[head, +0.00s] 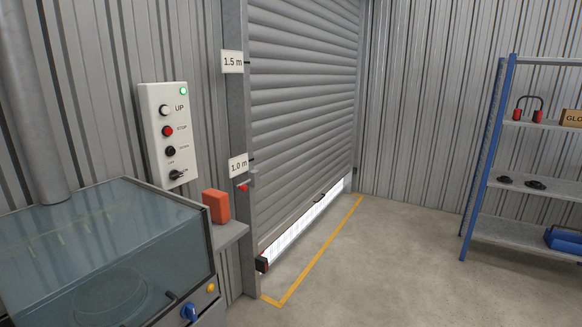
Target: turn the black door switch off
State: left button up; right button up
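A pale control panel (157,138) hangs on the corrugated wall left of the roller door. The black door switch (177,175) is a small knob at the panel's bottom, with tiny labels by it, one reading OFF; its exact setting is too small to tell. Above it are a white UP button (164,110), a red STOP button (168,131) and a black button (170,151). A green lamp (183,91) glows at the panel's top right. The roller door (300,120) is nearly down, with a bright gap beneath it. Neither gripper is in view.
A glass-topped cabinet (100,250) with a pipe stands at lower left, below the panel. A red block (216,206) sits on a small grey ledge beside it. A blue-framed shelf (510,180) stands at right. The floor between is clear, with a yellow line (325,247).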

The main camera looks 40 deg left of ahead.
aim_at(173, 175)
jog(key=z, duration=0.1)
jog(key=i, duration=2)
jog(key=u, duration=0.9)
jog(key=i, duration=1.05)
jog(key=u, duration=1.05)
